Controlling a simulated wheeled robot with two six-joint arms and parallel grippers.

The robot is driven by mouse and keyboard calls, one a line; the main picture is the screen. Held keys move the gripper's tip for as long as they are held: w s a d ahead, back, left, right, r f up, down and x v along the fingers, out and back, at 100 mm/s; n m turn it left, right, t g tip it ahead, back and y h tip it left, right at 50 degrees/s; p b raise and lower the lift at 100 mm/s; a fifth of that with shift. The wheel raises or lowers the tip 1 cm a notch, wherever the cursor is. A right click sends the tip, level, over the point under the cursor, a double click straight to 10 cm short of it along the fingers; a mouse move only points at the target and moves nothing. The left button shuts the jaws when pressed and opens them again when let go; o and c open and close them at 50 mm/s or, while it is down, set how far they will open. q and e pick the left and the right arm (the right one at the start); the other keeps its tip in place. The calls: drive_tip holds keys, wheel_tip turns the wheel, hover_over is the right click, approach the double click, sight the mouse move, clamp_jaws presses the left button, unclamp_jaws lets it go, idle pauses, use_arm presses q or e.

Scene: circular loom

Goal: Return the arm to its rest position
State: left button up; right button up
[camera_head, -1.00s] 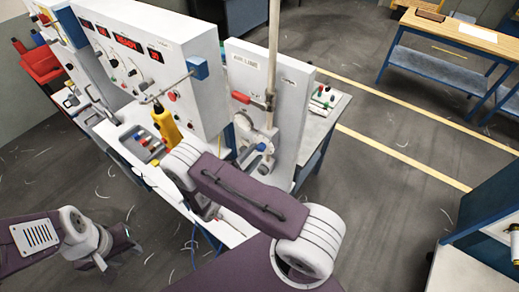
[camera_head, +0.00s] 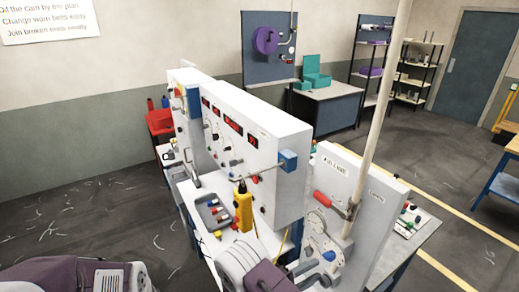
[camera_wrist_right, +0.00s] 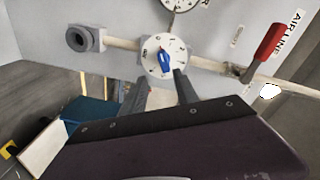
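My right gripper (camera_wrist_right: 162,80) shows in the right wrist view with its two dark fingers apart and nothing between them. Its fingertips point at a white dial with a blue knob (camera_wrist_right: 164,63) on the grey air-line panel; whether they touch it I cannot tell. In the head view, part of my right arm (camera_head: 268,277) is at the bottom centre, in front of the machine, and the blue knob (camera_head: 328,256) shows just right of it. The right fingers are hard to make out there. My left arm (camera_head: 75,276) shows at the bottom left; its gripper is out of the picture.
The white machine cabinet (camera_head: 262,140) with red displays stands close ahead. The air-line panel (camera_head: 375,215) has a red-handled valve (camera_head: 328,203) and a tall pole. Open floor (camera_head: 80,220) lies left.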

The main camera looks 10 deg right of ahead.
drive_tip(key=s+d+f+m+g+y+b, duration=0.2)
drive_tip(key=s+f+m+g+y+b, duration=0.7)
drive_tip(key=m, duration=1.2)
drive_tip(key=s+a+f+m+t+y+b, duration=0.1)
drive_tip(key=a+f+m+t+y+b, duration=0.1)
drive_tip(key=m, duration=1)
drive_tip(key=s+a+f+m+t+y+b, duration=0.1)
drive_tip(key=a+f+m+y+b, duration=0.3)
drive_tip(key=m+b, duration=0.4)
drive_tip(key=a+m+t+y, duration=0.1)
drive_tip(key=m, duration=0.3)
drive_tip(key=shift+a+y, duration=0.4)
